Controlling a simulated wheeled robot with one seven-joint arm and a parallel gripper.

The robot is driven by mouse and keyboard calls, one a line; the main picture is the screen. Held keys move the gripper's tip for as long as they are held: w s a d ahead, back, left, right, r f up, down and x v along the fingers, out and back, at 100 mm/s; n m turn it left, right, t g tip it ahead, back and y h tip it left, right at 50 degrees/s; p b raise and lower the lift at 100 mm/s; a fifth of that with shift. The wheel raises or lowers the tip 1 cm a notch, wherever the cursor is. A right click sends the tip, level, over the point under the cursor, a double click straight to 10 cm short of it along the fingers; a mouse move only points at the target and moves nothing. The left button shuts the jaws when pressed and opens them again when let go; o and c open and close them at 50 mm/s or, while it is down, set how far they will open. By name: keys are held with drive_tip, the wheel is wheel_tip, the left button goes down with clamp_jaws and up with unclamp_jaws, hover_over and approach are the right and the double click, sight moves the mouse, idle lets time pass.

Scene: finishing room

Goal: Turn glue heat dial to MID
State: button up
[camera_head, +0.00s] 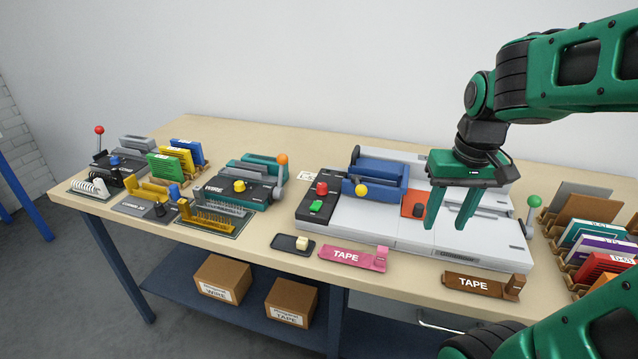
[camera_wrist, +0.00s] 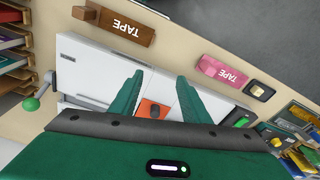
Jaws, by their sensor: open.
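The glue heat dial appears as a dark knob (camera_head: 418,210) on an orange-red plate (camera_head: 407,200), set in the top of the white and grey binding machine (camera_head: 370,222). In the head view my gripper's left finger stands close to the plate's right side and partly overlaps it. My gripper (camera_head: 447,228) is open and empty, pointing down over the machine. In the wrist view the knob (camera_wrist: 155,112) shows between my two green fingers (camera_wrist: 160,78), with nothing gripped. Dial markings are too small to read, so its setting cannot be told.
On the machine are a red knob (camera_head: 321,188), a green button (camera_head: 316,207) and a blue clamp with a yellow knob (camera_head: 361,190). A green-ball lever (camera_head: 534,202) stands at its right. Tape pieces (camera_head: 352,258) lie along the front. Racks of books (camera_head: 600,235) fill the right.

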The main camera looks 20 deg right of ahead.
drive_tip(key=w+a+r+n+t, duration=0.1)
drive_tip(key=w+a, duration=0.2)
drive_tip(key=w, duration=0.3)
drive_tip(key=w+a+r+n, duration=0.1)
drive_tip(key=w+a+n, duration=0.1)
drive_tip(key=w, duration=0.4)
drive_tip(key=n+t+y, duration=0.1)
drive_tip(key=n+t, duration=0.1)
drive_tip(key=n, duration=0.1)
approach(322, 185)
drive_tip(key=x, duration=0.8)
drive_tip(key=shift+w+f, duration=0.15)
drive_tip(key=shift+f, duration=0.1)
drive_tip(key=c, duration=1)
